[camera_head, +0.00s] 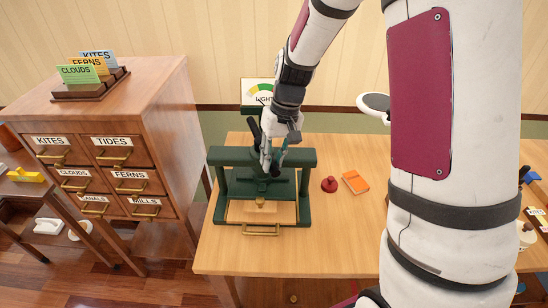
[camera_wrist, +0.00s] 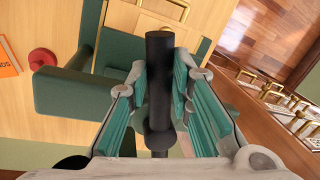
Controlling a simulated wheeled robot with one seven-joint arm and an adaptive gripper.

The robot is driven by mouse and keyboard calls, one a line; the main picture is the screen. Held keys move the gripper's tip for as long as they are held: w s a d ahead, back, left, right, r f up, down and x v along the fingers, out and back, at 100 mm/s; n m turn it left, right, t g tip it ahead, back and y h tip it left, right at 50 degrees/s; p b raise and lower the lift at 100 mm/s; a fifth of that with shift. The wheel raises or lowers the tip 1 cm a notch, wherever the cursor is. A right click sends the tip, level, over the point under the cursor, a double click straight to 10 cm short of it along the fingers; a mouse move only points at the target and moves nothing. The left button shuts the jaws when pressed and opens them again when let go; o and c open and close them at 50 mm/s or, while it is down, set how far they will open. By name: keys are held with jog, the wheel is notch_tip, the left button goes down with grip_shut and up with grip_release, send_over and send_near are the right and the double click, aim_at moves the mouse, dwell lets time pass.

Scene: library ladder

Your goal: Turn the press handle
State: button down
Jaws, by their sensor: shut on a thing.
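The green press (camera_head: 307,180) stands on the wooden table, with a wooden board (camera_head: 240,212) and a brass pull in its lower part. My gripper (camera_head: 272,160) is over the middle of the press top. In the wrist view its teal-padded fingers (camera_wrist: 160,95) stand on both sides of the upright black press handle (camera_wrist: 160,60) and are shut on it. The handle's lower part is partly hidden by my gripper in the head view. A gauge sign reading "LIGHT" (camera_head: 258,88) stands behind the press, partly covered by my arm.
A red knob-like object (camera_head: 329,184) and an orange booklet (camera_head: 355,182) lie right of the press. A labelled drawer cabinet (camera_head: 150,90) stands at the left, with card holders on top. The table's front right (camera_head: 330,240) is clear.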

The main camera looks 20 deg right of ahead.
jog(key=shift+w+a+m+t+p, duration=0.25)
jog(key=shift+a+m, duration=0.55)
jog(key=shift+m, duration=0.25)
jog(key=shift+w+a+m+t+p, duration=0.2)
jog(key=shift+a+m, duration=0.6)
jog(key=shift+m, duration=0.3)
jog(key=shift+w+a+m+t+p, duration=0.15)
jog(key=shift+w+a+m+p, duration=0.1)
jog(key=shift+a+m, duration=0.7)
jog(key=shift+d, duration=0.15)
jog(key=c, duration=1.4)
grip_release()
jog(key=shift+c, duration=0.2)
jog(key=shift+r, duration=0.15)
jog(key=v, duration=1.1)
jog(key=shift+r, duration=0.4)
jog(key=shift+s, duration=0.1)
